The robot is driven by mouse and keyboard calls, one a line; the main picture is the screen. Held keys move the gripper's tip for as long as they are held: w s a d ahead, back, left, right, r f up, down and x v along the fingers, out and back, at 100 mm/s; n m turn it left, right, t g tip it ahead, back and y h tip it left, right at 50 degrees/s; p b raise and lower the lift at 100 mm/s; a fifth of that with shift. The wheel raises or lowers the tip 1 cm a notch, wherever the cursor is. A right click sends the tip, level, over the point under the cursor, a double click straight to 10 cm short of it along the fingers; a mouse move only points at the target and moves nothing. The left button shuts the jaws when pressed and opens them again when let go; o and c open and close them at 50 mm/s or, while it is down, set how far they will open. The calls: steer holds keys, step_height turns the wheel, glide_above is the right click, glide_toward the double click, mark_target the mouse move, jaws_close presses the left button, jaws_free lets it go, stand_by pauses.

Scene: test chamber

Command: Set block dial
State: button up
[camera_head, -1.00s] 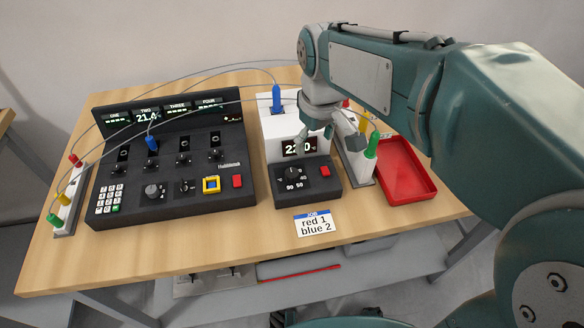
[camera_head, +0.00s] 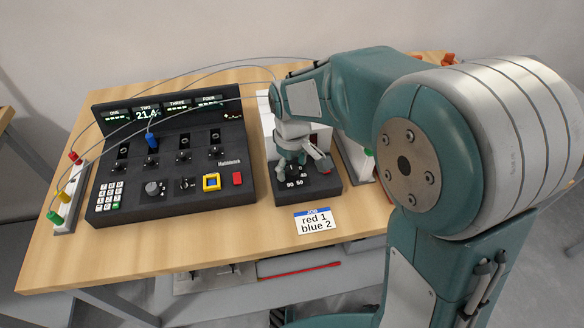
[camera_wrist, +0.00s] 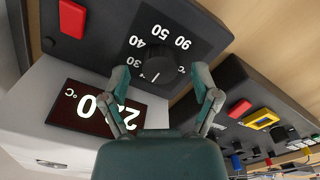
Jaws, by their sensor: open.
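The block dial is a black round knob (camera_wrist: 155,62) with a white pointer line, on a dark panel with white numbers such as 30, 40, 50 and 90. It sits on the front of the heater block (camera_head: 322,190), beside its red button (camera_wrist: 72,18). My gripper (camera_wrist: 161,72) is open and empty, its fingertips on either side of the knob in the wrist view; I cannot tell if they touch it. In the head view my gripper (camera_head: 300,165) is over the dial and hides most of it. The block's °C display (camera_wrist: 95,108) is partly covered by a finger.
Left of the block stands a dark instrument (camera_head: 170,180) with keypad, knobs, cables and a blue plug (camera_head: 151,140). A job card (camera_head: 315,219) reading "red 1 blue 2" lies in front. A rack with coloured plugs (camera_head: 68,200) is at the far left.

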steer(key=shift+f, duration=0.5)
jaws_close()
steer(key=shift+s+m, duration=0.1)
steer(key=shift+m, duration=0.2)
steer(key=m, duration=0.9)
steer(key=shift+s, duration=0.1)
stand_by(0.4)
